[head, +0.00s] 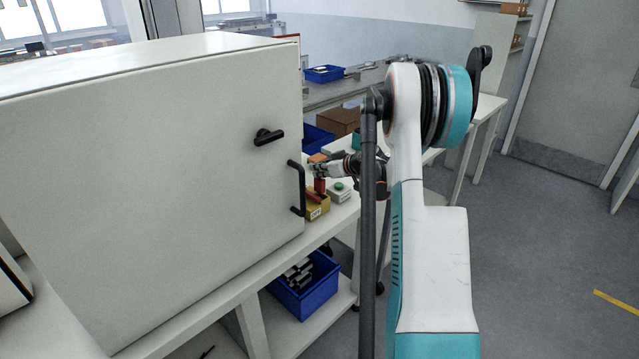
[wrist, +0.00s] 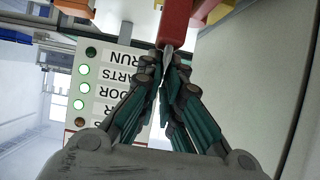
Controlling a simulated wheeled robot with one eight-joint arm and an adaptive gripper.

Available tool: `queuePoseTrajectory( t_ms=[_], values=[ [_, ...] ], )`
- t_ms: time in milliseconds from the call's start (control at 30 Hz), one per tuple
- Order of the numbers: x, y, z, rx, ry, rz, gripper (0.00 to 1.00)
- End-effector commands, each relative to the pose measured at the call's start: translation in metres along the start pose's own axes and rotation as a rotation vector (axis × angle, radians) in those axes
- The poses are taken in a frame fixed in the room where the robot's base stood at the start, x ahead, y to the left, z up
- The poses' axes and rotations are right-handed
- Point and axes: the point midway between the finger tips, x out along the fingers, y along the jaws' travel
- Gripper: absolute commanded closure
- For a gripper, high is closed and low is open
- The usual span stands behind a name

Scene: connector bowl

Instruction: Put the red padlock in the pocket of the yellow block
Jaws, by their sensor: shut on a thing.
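The red padlock (head: 319,186) hangs below my gripper (head: 319,171) in the head view, just above the yellow block. In the wrist view, my gripper (wrist: 167,65) is shut on the narrow metal part of the red padlock (wrist: 177,22), whose body shows at the top edge. The yellow block (head: 319,211) stands on the bench beside the cabinet door handle. Something red also shows low at its left side. Its pocket is hard to make out. Whether the padlock touches the block I cannot tell.
A big white cabinet (head: 150,170) with a black handle (head: 298,188) stands close left of the block. A white box with a green button (head: 340,192) is just right. A labelled light panel (wrist: 105,85) shows in the wrist view. A blue bin (head: 312,292) is below.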

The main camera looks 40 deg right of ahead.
Motion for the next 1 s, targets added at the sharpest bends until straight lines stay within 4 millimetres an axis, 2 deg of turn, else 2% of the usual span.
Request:
queuePoseTrajectory(
  t_ms=[300, 700, 733, 800, 1000],
  values=[
    [0.019, 0.0, 0.035, 0.0, 0.0, 0.0, 1.0],
    [0.021, 0.0, 0.039, 0.0, 0.0, 0.0, 1.0],
    [0.021, 0.0, 0.038, 0.0, 0.0, 0.0, 0.87],
    [0.021, 0.0, 0.038, 0.0, 0.0, 0.0, 0.74],
    [0.021, 0.0, 0.038, 0.0, 0.0, 0.0, 0.74]
  ],
)
